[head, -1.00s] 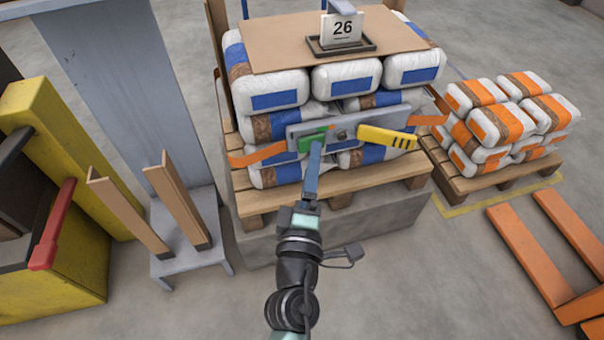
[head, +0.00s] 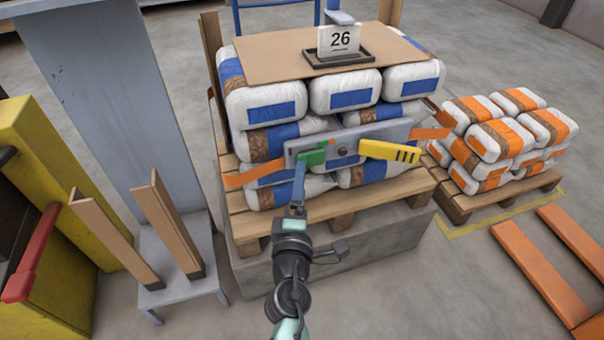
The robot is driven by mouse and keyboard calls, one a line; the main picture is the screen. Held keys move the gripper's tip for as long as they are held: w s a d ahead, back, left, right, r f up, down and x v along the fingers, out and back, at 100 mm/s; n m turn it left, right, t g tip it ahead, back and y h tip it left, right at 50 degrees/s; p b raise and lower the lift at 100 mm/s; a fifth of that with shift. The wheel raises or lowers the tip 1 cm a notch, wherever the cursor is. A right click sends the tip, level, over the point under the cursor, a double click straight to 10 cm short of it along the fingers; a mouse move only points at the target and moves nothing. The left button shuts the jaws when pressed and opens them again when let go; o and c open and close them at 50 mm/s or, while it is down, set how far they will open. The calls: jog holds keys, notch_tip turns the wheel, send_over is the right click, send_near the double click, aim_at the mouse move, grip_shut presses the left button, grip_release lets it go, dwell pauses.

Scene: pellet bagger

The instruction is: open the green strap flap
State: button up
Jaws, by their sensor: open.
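The green strap flap (head: 313,156) sits on the left part of a grey buckle plate (head: 363,135) at the front of the bag stack. A yellow lever (head: 389,151) with dark stripes is on the right of the same plate. An orange strap (head: 250,176) runs out from both ends of the plate. My gripper (head: 301,166) is open, with its blue-grey fingers reaching up to the lower left of the green flap. The fingers cover part of the flap, and I cannot tell whether they touch it.
White and blue bags (head: 265,101) are stacked on a wooden pallet (head: 335,205) over a grey block, with a cardboard sheet (head: 285,53) and sign 26 on top. Orange-banded bags (head: 502,140) stand right. Brown corner posts (head: 165,222) on a grey stand are left. Floor in front is clear.

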aim_at(311, 160)
jog(key=shift+w+d+b, duration=0.15)
jog(key=shift+w+b, duration=0.45)
jog(key=shift+w, duration=1.55)
grip_shut()
